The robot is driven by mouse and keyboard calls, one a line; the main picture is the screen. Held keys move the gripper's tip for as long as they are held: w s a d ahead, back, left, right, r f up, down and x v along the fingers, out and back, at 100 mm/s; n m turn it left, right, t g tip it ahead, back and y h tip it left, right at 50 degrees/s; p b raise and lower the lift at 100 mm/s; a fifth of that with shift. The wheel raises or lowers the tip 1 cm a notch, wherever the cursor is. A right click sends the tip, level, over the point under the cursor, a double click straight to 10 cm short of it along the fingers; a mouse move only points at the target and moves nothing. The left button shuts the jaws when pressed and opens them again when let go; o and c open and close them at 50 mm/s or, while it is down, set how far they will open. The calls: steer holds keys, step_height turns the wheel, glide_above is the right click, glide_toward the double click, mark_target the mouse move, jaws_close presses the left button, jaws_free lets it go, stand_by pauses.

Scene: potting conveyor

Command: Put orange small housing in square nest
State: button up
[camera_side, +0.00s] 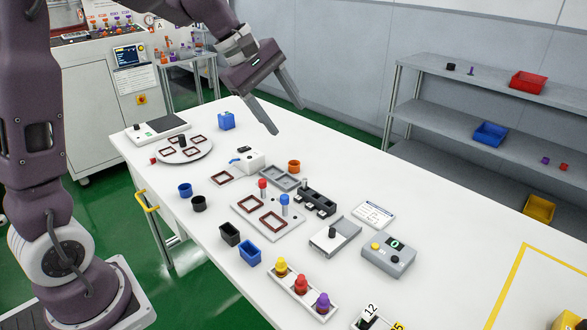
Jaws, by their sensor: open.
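A small round orange housing (294,166) stands upright on the white table, just behind a shallow grey tray. My gripper (287,118) is open and empty, held above the far side of the table, up and slightly left of the orange housing and apart from it. A light grey plate (240,206) on the table carries two dark red square frames, a front one (284,224) and a back one (244,201), with red and blue posts beside them. Both frames look empty. Which square is the nest I cannot tell for certain.
Blue and black cups (198,204) stand left of the plate. A round plate with several red frames (206,149), a white device (252,157), a black block row (317,203) and a grey display box (388,255) also occupy the table. The far right is mostly clear.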

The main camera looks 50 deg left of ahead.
steer(key=w+a+f+n, duration=0.8)
steer(key=w+a+f, duration=0.3)
steer(key=n+t, duration=0.1)
steer(key=n, duration=0.5)
glide_toward(292, 161)
steer(key=d, duration=0.2)
steer(key=shift+n+y, duration=0.3)
steer(key=shift+n, duration=0.1)
steer(key=x, duration=0.8)
steer(key=shift+s+f, duration=0.15)
steer(key=shift+f, duration=0.05)
steer(key=shift+c, duration=0.4)
jaws_close()
